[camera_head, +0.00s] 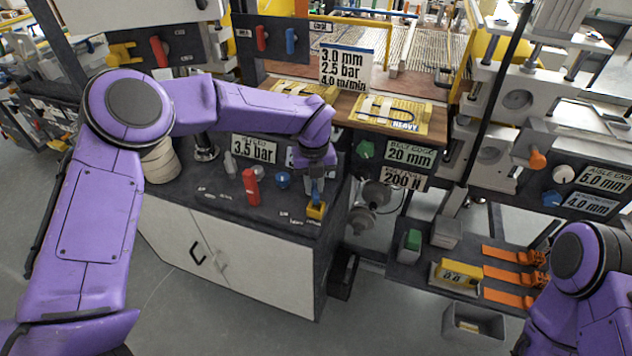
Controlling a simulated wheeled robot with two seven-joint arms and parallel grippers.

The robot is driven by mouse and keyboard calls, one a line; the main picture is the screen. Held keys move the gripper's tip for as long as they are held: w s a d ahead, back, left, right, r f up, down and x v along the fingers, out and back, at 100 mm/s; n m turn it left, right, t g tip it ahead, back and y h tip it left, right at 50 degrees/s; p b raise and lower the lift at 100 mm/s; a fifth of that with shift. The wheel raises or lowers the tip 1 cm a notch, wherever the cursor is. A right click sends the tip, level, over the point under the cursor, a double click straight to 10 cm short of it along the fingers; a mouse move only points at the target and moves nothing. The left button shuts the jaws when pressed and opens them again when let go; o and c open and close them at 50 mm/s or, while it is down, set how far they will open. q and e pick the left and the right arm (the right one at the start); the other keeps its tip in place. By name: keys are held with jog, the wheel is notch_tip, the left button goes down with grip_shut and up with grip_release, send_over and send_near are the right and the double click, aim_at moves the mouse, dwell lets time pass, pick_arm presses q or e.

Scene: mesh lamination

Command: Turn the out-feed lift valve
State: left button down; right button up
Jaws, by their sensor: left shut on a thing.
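My left arm reaches across from the left, and its gripper (317,182) points down at the front right of the dark cabinet top. It is shut on a slim blue handle (316,198) standing over a yellow block (316,212). The gripper's jaws hide part of the handle. Small labels lie in front of the block, too small to read, so I cannot tell from them which valve this is. A red upright part (250,187) and a blue knob (283,180) are to its left. My right arm shows at the lower right; its gripper is out of view.
The dark-topped cabinet (215,236) has white doors. A "3.5 bar" sign (253,149) stands behind the red part. Yellow boards lie on a wooden shelf (350,112) behind. A low shelf at right holds orange straps (510,255) and a yellow box (456,277).

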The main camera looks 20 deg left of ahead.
pick_arm(q)
jog(key=m, duration=0.1)
jog(key=a+m+p, duration=0.1)
jog(key=m, duration=0.1)
jog(key=shift+s+a+r+m, duration=0.1)
jog(key=shift+s+r+m, duration=0.05)
jog(key=shift+m, duration=0.15)
jog(key=m, duration=0.1)
jog(key=a+m+p, duration=0.1)
jog(key=m, duration=0.1)
jog(key=shift+a+m, duration=0.1)
jog(key=shift+m, duration=0.2)
jog(key=m, duration=0.1)
jog(key=a+m+p, duration=0.1)
jog(key=m, duration=0.1)
jog(key=shift+w, duration=0.2)
jog(key=shift+w+a+m+p, duration=0.15)
jog(key=shift+a+m+p, duration=0.15)
jog(key=shift+m, duration=0.55)
jog(key=shift+w+a+m+p, duration=0.15)
jog(key=shift+m+p, duration=0.1)
jog(key=shift+m, duration=0.6)
jog(key=c, duration=1)
grip_release()
jog(key=shift+c, duration=0.2)
notch_tip(320, 180, up, 10)
jog(key=b, duration=0.2)
jog(key=shift+r+b, duration=0.15)
jog(key=shift+b, duration=0.25)
